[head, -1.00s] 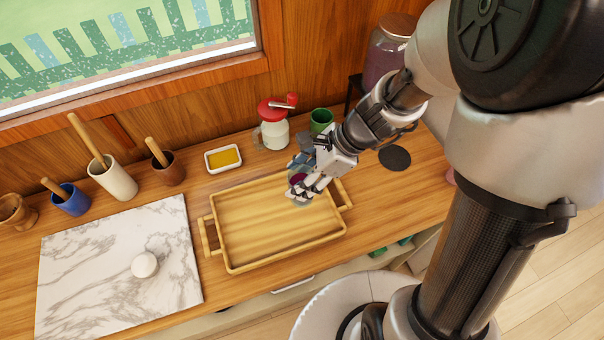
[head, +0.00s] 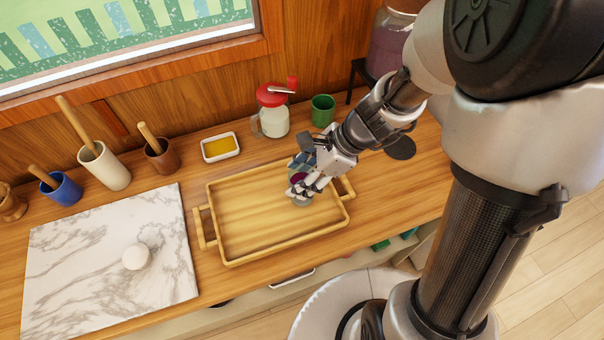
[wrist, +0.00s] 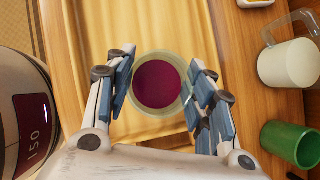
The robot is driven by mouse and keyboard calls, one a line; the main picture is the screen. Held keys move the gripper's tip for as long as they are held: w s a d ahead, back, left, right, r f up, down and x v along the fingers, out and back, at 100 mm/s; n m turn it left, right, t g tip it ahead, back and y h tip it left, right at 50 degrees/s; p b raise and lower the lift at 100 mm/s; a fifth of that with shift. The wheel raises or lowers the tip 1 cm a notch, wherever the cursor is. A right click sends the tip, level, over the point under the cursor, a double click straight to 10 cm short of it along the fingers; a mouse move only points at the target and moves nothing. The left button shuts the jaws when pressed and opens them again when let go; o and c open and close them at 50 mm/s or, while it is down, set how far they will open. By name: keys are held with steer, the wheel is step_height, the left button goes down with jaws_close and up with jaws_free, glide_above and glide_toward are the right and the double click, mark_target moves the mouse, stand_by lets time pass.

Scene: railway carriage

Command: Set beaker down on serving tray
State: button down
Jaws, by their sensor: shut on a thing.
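The beaker (wrist: 158,84) is round and clear-rimmed, with dark purple-red contents seen from above in the wrist view. My gripper (wrist: 157,92) is shut on it, with blue-padded fingers on both sides. In the head view my gripper (head: 301,190) holds the beaker (head: 297,179) over the right part of the serving tray. The serving tray (head: 255,212) is light wood with a raised rim and handles at its left and right ends. I cannot tell whether the beaker's base touches the tray; the fingers partly hide it.
Behind the tray are a yellow-filled white dish (head: 220,147), a red-topped jar (head: 272,117) and a green cup (head: 322,108). A marble slab (head: 110,262) with a white ball (head: 136,256) lies left. The tray's left and middle are bare.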

steer(key=shift+f, duration=0.25)
steer(key=c, duration=0.6)
jaws_free()
steer(key=shift+c, duration=0.2)
steer(key=v, duration=1.2)
steer(key=shift+c, duration=0.4)
jaws_close()
stand_by(1.1)
